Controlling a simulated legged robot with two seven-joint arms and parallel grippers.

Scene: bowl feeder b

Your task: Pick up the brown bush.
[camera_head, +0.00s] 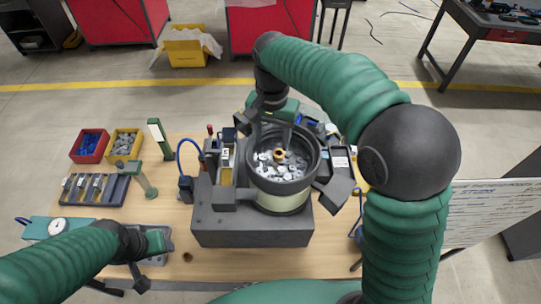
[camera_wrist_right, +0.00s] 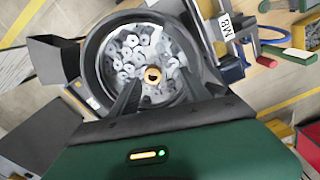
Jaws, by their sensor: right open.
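The brown bush (camera_head: 279,155) is a small copper-brown ring with a hole. It lies among grey parts inside the round dark bowl (camera_head: 314,160) of the feeder. In the right wrist view the bush (camera_wrist_right: 153,75) sits near the bowl's middle, its hole facing the camera. My right gripper (camera_head: 272,142) is over the bowl, pointing down, with its fingers apart and empty. In the right wrist view its fingers (camera_wrist_right: 157,80) are on either side of the bush; I cannot tell how far above it they are. My left gripper (camera_head: 148,262) is low at the left, its jaws unclear.
The feeder's dark base (camera_head: 252,232) stands on the wooden table (camera_head: 180,236). A red bin (camera_head: 89,146), a yellow bin (camera_head: 122,145) and a dark rack (camera_head: 95,188) are at the left. A green-and-white post (camera_head: 159,138) stands nearer the feeder. A chute (camera_head: 334,190) juts out right of the bowl.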

